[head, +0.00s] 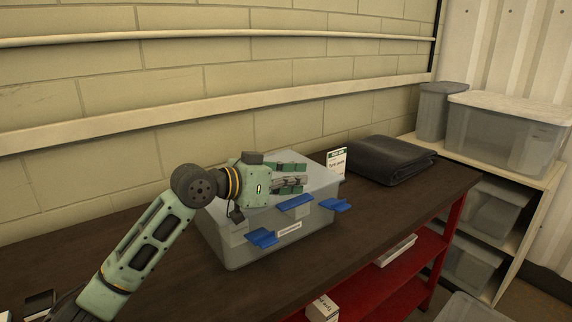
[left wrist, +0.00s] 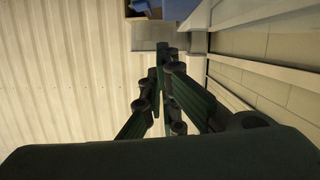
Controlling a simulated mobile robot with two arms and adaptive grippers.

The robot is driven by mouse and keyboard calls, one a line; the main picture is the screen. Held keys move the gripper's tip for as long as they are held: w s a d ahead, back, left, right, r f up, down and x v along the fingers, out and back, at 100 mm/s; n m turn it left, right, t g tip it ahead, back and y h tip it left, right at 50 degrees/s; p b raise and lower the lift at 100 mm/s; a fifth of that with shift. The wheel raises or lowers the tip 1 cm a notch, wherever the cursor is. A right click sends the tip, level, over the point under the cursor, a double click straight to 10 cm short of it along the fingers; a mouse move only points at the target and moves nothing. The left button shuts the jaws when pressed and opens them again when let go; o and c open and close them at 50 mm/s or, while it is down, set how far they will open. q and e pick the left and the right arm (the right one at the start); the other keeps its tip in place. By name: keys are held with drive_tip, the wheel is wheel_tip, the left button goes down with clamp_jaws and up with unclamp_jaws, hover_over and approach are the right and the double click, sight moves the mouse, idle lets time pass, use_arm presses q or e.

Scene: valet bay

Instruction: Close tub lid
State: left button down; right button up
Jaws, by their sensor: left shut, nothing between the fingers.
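A grey tub (head: 238,252) stands on the dark bench top. Its lid (head: 322,174) lies flat across the top, partly hidden by my left gripper. I cannot tell whether it sits fully down on the rim. Blue latch tabs (head: 262,238) stick outward along the front and right side, and a white label (head: 290,228) is on the front. My left gripper (head: 304,179) is shut and empty, over the lid and pointing right; I cannot tell whether it touches. The left wrist view shows its closed fingers (left wrist: 165,55), not the tub. My right gripper is not in view.
Behind the tub are a small sign card (head: 337,161) and a folded dark cloth (head: 388,160). A shelf (head: 540,179) at the right holds translucent bins (head: 507,130). The bench top (head: 120,240) is mostly clear left of the tub. A brick wall runs behind.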

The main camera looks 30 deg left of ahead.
use_arm(q)
drive_tip(key=r+b+v, duration=0.1)
drive_tip(key=b+v, duration=0.2)
drive_tip(key=v, duration=0.7)
drive_tip(key=shift+b, duration=0.3)
drive_tip(key=shift+s+d, duration=0.1)
